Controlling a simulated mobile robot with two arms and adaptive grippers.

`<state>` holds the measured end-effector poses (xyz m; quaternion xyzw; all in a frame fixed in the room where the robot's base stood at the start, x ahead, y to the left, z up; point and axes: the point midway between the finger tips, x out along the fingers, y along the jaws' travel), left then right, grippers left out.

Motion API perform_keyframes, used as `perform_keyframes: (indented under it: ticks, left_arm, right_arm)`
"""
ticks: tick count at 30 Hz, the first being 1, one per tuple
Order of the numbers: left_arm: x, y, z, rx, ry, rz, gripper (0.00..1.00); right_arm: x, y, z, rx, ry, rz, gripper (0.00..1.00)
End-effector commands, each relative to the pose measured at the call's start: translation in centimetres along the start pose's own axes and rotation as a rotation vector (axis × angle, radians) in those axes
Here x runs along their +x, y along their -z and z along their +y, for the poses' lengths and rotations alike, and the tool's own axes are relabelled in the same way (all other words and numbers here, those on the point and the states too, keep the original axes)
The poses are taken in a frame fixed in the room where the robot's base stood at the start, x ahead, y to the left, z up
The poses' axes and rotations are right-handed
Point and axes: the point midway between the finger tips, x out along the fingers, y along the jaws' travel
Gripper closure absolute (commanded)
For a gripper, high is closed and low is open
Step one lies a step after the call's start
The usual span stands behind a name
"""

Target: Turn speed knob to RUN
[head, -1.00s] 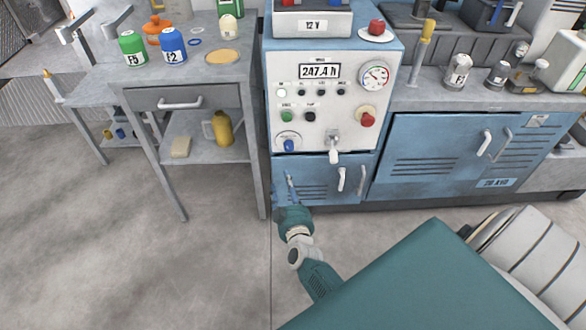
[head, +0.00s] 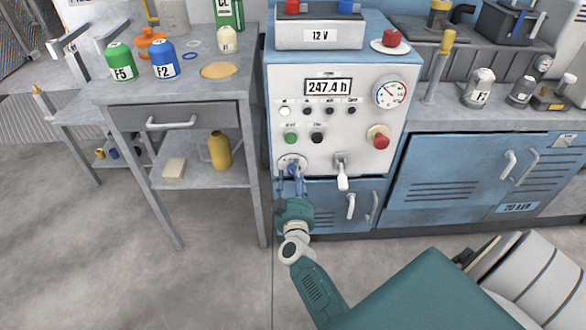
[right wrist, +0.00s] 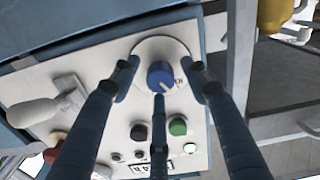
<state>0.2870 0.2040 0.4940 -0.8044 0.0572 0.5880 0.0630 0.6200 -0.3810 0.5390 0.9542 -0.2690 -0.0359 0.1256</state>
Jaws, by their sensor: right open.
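The speed knob is blue with a pale pointer line and sits on a round white dial plate (head: 284,160) low on the left of the panel. In the right wrist view the blue knob (right wrist: 160,77) is near the middle, its pointer towards the lower right. My right gripper (head: 292,182) is open in front of the knob and partly hides it in the head view. In the right wrist view its dark fingers (right wrist: 160,82) stand around the knob, seemingly without touching it. The dial's lettering is mostly hidden or too small to read. My left gripper is not in view.
A white lever (head: 342,178) stands out right of the dial. Green (head: 291,138) and black (head: 317,138) buttons and a red knob (head: 379,140) are above. A grey bench (head: 190,95) with bottles stands left. Blue cabinet doors (head: 450,165) are right.

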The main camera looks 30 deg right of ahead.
Motion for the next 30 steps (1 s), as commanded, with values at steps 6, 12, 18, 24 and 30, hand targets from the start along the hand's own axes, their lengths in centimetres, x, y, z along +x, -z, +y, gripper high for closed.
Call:
perform_keyframes:
  ticks: [6,12,18,24,30]
  left_arm:
    - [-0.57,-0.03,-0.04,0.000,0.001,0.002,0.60]
    - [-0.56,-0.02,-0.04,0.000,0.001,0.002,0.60]
    - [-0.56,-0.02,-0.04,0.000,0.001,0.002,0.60]
    - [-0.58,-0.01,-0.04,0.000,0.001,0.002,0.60]
    - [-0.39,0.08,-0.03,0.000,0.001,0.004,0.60]
  right_arm:
    - [0.05,-0.01,-0.05,0.000,0.000,-0.001,0.54]
    - [0.05,0.01,-0.04,0.000,0.000,-0.001,0.62]
    - [0.05,0.01,-0.03,0.000,0.000,0.000,0.99]
    - [0.05,0.03,-0.02,0.003,0.000,0.000,0.99]
    - [0.06,0.10,-0.02,0.046,-0.001,0.000,0.99]
